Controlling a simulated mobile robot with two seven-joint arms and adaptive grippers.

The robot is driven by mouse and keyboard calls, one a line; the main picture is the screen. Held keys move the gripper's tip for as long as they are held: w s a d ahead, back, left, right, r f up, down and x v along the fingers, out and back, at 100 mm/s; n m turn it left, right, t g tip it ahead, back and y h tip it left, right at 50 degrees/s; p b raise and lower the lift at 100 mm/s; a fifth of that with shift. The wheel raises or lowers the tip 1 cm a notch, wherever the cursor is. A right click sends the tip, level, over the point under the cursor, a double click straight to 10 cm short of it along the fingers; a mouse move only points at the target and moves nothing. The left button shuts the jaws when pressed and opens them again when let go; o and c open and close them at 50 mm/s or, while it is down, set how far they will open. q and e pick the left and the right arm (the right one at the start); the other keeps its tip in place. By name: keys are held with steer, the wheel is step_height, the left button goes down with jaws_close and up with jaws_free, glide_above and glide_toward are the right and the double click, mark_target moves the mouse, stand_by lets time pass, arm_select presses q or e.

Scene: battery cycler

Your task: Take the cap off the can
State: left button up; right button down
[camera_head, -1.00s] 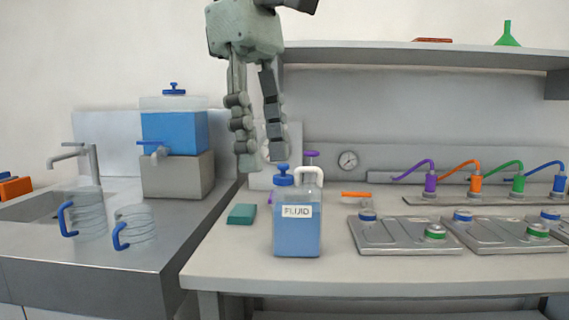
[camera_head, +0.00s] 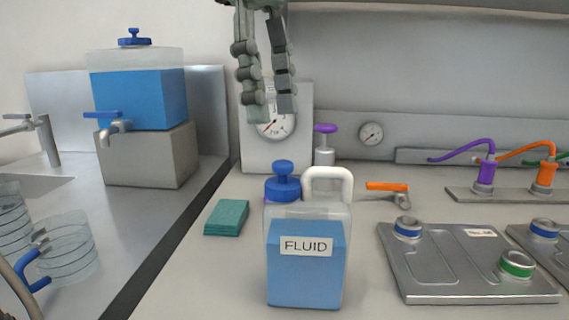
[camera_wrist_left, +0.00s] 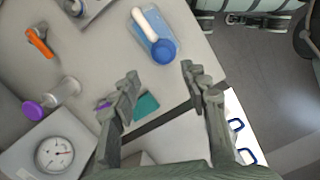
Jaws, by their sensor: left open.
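The can is a clear jug of blue liquid (camera_head: 306,265) labelled FLUID, with a white handle. It stands upright on the bench. Its blue cap (camera_head: 283,184) with a knob on top sits on the can's left side. My left gripper (camera_head: 272,112) is open and empty, fingers pointing down, above and apart from the cap. In the left wrist view the cap (camera_wrist_left: 163,51) and the can (camera_wrist_left: 146,22) lie beyond the open left fingertips (camera_wrist_left: 158,72). My right gripper is in neither view.
A teal sponge-like block (camera_head: 226,218) lies left of the can. A scale with a dial (camera_head: 256,150), a purple-topped bottle (camera_head: 325,146) and an orange-handled tool (camera_head: 387,187) are behind. A metal tray (camera_head: 465,262) is to the right. A shelf (camera_head: 420,5) hangs above.

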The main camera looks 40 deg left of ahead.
mark_target(281, 162)
arm_select(q)
steer(key=f, duration=0.2)
steer(key=d+f, duration=0.1)
steer(key=f, duration=0.4)
steer(key=shift+s+d+f, duration=0.1)
steer(key=shift+s+d, duration=0.1)
steer(key=shift+d, duration=0.1)
steer(key=c, duration=0.9)
